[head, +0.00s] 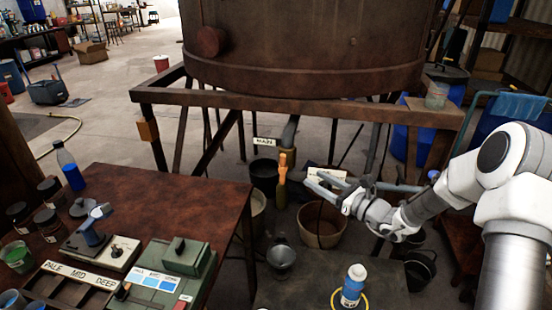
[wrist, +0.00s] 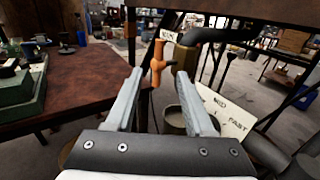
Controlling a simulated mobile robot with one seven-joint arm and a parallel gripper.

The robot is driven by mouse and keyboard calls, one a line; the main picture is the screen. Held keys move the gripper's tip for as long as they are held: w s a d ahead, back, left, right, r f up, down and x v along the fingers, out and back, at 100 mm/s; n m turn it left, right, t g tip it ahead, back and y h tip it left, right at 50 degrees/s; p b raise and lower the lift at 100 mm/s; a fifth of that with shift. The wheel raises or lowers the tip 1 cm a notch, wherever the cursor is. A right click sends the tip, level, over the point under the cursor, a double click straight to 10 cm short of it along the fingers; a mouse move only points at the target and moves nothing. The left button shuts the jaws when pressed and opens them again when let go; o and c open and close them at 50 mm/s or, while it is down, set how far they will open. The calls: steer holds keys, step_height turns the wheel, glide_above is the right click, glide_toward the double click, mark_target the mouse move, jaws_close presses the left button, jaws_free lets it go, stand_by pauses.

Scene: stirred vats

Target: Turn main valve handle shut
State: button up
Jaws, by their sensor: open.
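The main valve handle (head: 282,160) is an orange bar beneath the vat, just below the white MAIN sign (head: 264,141). A dark pipe (wrist: 213,35) runs right from the valve. My gripper (head: 313,179) is open and empty, just right of the handle in the head view. In the wrist view my gripper (wrist: 159,74) points at the handle, which shows between and beyond the fingertips. I see no contact.
The rusty vat (head: 310,45) sits above on a metal frame (head: 290,105). A brown table (head: 180,185) with switch boxes stands at left. Buckets, including a brown one (head: 320,226), stand below.

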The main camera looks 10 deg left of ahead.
mark_target(284, 165)
steer(key=x, duration=1.6)
steer(key=shift+a, duration=0.35)
steer(key=shift+w, duration=0.1)
jaws_close()
